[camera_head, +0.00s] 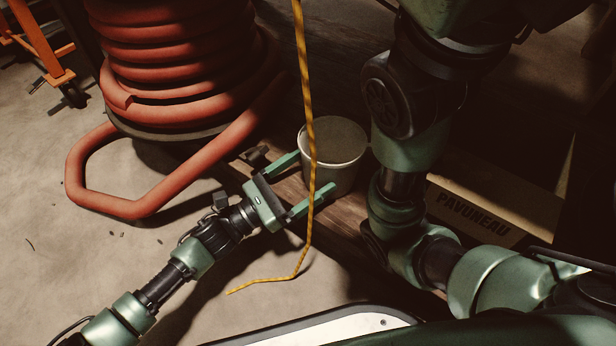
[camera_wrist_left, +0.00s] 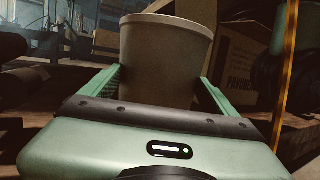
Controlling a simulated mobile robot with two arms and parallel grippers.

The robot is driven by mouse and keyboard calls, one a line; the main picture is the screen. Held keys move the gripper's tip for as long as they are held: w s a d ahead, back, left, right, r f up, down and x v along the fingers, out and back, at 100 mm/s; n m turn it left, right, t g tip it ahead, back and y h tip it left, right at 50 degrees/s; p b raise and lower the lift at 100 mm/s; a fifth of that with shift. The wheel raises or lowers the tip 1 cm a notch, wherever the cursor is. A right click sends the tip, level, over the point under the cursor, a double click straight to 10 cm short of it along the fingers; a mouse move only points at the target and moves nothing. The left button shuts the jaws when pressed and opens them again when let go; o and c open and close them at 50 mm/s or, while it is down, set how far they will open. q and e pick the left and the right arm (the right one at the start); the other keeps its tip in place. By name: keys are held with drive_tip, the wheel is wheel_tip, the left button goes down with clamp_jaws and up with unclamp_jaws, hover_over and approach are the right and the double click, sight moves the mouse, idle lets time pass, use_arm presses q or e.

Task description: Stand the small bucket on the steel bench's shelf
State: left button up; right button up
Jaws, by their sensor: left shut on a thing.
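The small bucket (camera_head: 343,140) is pale grey, round and open-topped, and looks about upright in the head view. My left gripper (camera_head: 314,172) reaches in from the lower left with its green fingers on both sides of the bucket, shut on it. In the left wrist view the bucket (camera_wrist_left: 165,58) fills the space between the fingers. Dark wooden boards (camera_head: 290,195) lie beneath it; I cannot tell whether its base touches them. My right arm crosses the right side of the head view, but its gripper is out of frame. I cannot make out the steel bench's shelf for certain.
A stack of red hose coils (camera_head: 185,70) stands left of the bucket, with a loop near the floor. A yellow rope (camera_head: 303,90) hangs in front of the bucket. A cardboard box (camera_head: 490,210) marked PAVUNEAU sits at right. Bare floor (camera_head: 50,260) lies at left.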

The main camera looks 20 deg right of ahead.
use_arm(q)
drive_tip(key=o, duration=1.7)
